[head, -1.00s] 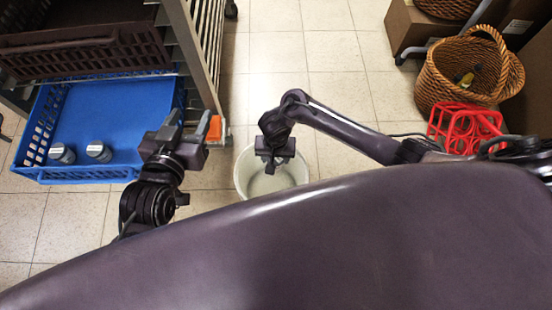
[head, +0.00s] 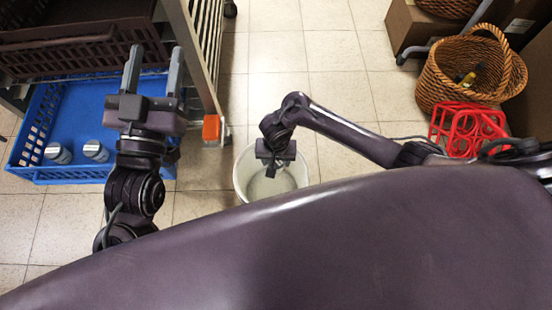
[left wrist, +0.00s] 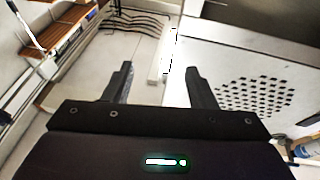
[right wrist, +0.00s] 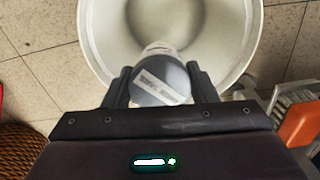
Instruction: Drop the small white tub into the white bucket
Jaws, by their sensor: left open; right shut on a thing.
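The white bucket (head: 301,178) stands on the floor below my right gripper (head: 271,162), and its round rim (right wrist: 255,40) fills the top of the right wrist view. In that view my right gripper (right wrist: 160,84) is shut on a small white tub with a grey lid (right wrist: 158,82), held over the bucket's opening. A label lies across the lid. In the head view the tub is hidden under the gripper. My left gripper (head: 155,68) is open and empty above the blue crate's right part; it also shows open in the left wrist view (left wrist: 158,78).
A blue crate (head: 100,175) at left holds two grey-lidded jars (head: 57,153) (head: 95,151). A brown crate (head: 70,50) sits above it in a metal rack (head: 190,50). At right are a wicker basket (head: 450,85) and a red wire rack (head: 465,130). Tiled floor between is clear.

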